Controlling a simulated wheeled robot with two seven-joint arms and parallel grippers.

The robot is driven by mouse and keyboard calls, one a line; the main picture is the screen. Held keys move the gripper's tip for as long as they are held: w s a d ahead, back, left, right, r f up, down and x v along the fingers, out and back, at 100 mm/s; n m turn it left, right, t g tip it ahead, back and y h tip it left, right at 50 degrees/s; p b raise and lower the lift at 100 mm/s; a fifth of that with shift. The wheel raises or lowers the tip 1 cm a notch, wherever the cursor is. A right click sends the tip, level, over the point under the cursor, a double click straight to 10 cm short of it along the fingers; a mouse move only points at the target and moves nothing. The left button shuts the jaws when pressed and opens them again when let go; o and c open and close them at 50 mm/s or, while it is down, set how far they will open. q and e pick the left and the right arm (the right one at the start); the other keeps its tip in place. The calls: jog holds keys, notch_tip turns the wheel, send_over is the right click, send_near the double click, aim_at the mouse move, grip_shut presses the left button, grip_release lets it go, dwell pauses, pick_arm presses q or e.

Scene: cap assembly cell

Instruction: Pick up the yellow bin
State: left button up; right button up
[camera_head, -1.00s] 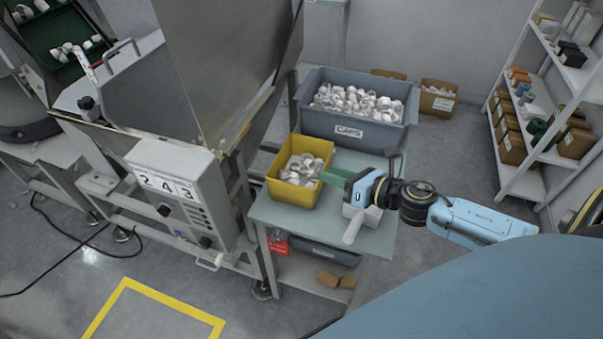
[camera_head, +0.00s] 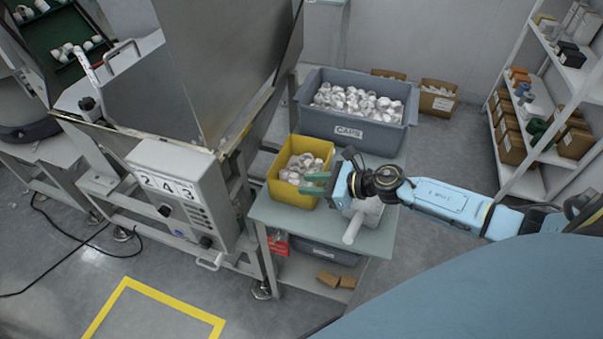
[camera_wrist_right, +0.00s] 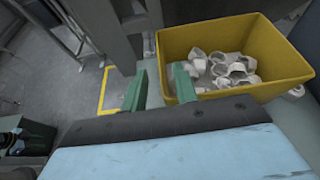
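The yellow bin (camera_head: 292,193) stands upright on the pale green table and holds several white caps. My right gripper (camera_head: 309,183) is at the bin's right side, its green fingers overlapping the bin's near right rim in the head view. In the right wrist view the two fingers of the gripper (camera_wrist_right: 160,72) are apart, with nothing clamped between them. The bin (camera_wrist_right: 262,45) lies ahead and to the right there; its left wall shows between the fingertips. Contact with the wall cannot be told. My left gripper is not in view.
A large grey caps bin (camera_head: 355,128) stands behind the yellow bin. A white device (camera_head: 362,215) sits on the table (camera_head: 285,216) under my right wrist. A machine with a counter box (camera_head: 180,190) stands left of the table. Shelves (camera_head: 540,110) stand at the right.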

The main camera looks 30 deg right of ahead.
aim_at(295, 186)
jog(key=x, duration=0.5)
jog(key=shift+f, duration=0.4)
jog(key=shift+s, duration=0.1)
grip_shut()
jog(key=shift+r, duration=0.1)
dwell(0.8)
